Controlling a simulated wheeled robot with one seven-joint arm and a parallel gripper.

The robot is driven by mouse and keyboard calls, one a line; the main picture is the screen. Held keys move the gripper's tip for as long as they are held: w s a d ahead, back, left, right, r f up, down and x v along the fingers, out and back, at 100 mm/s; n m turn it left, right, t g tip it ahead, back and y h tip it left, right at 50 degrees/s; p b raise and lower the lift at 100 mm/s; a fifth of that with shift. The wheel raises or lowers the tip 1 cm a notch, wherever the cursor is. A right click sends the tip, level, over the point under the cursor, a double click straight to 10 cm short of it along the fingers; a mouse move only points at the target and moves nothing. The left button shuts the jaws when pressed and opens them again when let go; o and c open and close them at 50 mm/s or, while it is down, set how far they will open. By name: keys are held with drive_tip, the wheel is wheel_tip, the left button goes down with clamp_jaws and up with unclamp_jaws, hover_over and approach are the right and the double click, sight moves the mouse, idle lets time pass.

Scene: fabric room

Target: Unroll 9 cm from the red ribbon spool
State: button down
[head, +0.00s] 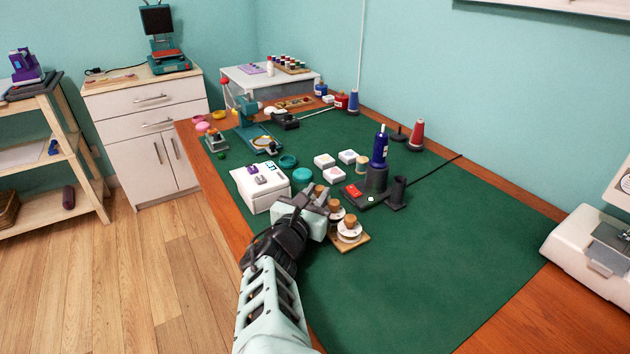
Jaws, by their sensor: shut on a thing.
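A wooden stand (362,244) on the green mat carries a row of ribbon spools with brown round knobs. The near spool (350,232) is white-sided and stands clear of my gripper. A middle spool (336,212) shows partly beside the fingers, and the knob of a far spool (321,190) shows just behind them. My gripper (321,203) is at the far end of this row, shut on a spool there. The fingers hide most of that spool, so its ribbon colour and the exact part gripped cannot be told. No unrolled length of ribbon is visible.
A white box (262,188) stands close to the left of my gripper. Small white boxes (333,172) and a red-and-black device (362,196) with a blue thread cone (379,148) stand beyond. The green mat (450,255) is clear to the right and front.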

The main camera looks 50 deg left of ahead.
drive_tip(key=n+g+y+p, duration=0.1)
drive_tip(key=y+p, duration=0.1)
drive_tip(key=shift+r+p, duration=0.2)
drive_tip(key=shift+p, duration=0.1)
drive_tip(key=shift+f+n, duration=0.2)
drive_tip(key=shift+n, duration=0.1)
drive_tip(key=c, duration=1.5)
unclamp_jaws()
drive_tip(key=shift+d, duration=0.1)
drive_tip(key=shift+w, duration=0.1)
drive_tip(key=shift+f+b, duration=0.2)
drive_tip(key=shift+b, duration=0.45)
